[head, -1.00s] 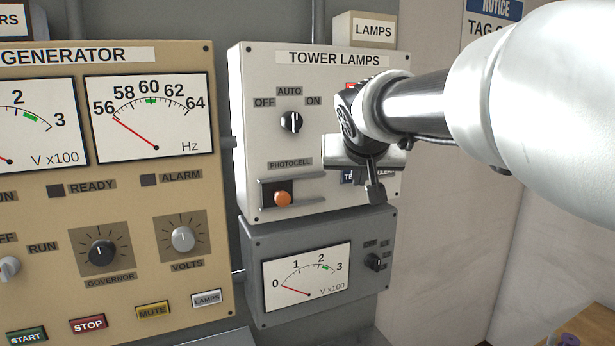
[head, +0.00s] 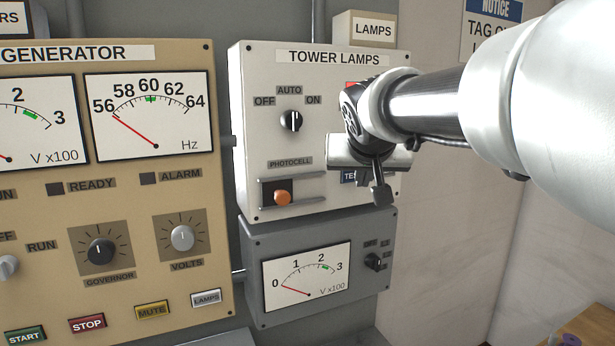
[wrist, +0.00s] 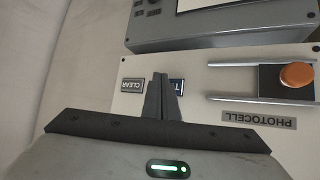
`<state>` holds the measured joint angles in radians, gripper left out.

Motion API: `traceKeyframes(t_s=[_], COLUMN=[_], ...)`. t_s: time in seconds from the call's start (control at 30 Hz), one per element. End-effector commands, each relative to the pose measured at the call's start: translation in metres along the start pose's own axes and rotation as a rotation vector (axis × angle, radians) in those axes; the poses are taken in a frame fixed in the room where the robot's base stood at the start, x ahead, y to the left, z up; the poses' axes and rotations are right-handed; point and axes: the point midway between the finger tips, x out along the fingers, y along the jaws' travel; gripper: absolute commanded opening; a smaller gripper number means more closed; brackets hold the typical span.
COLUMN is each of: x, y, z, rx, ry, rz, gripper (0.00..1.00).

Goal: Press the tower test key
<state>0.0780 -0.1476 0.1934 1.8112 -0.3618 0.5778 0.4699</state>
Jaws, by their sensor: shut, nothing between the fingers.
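The tower test key is a small dark blue key low on the TOWER LAMPS panel (head: 318,130). In the head view only the left part of the test key (head: 348,177) shows, with the letters "TE". In the wrist view the test key (wrist: 177,86) is mostly covered by my fingers, with its right part visible. My gripper (head: 381,194) is shut and empty in front of the panel, its fingertips a little right of the key in the head view. The fingertips (wrist: 160,78) also show in the wrist view, between the test and CLEAR keys. I cannot tell whether they touch the panel.
A CLEAR key (wrist: 132,85) sits beside the test key. An orange photocell knob (head: 282,198) on a dark plate with rails is to the left. A rotary selector (head: 291,121) is above. A grey meter box (head: 318,265) hangs below, and the GENERATOR panel (head: 137,222) is left.

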Motion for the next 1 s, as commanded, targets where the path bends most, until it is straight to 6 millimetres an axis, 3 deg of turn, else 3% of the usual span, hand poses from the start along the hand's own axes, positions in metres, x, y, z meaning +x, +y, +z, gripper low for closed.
traceKeyframes(t_s=[0.27, 0.7, 1.0], x=[-0.001, -0.030, -0.035], y=[0.001, 0.022, 0.025], z=[0.001, 0.022, 0.025], rx=[0.000, 0.000, 0.000], ry=[0.000, 0.002, -0.001], rz=[0.000, 0.001, 0.000], gripper=[0.00, 0.00, 0.00])
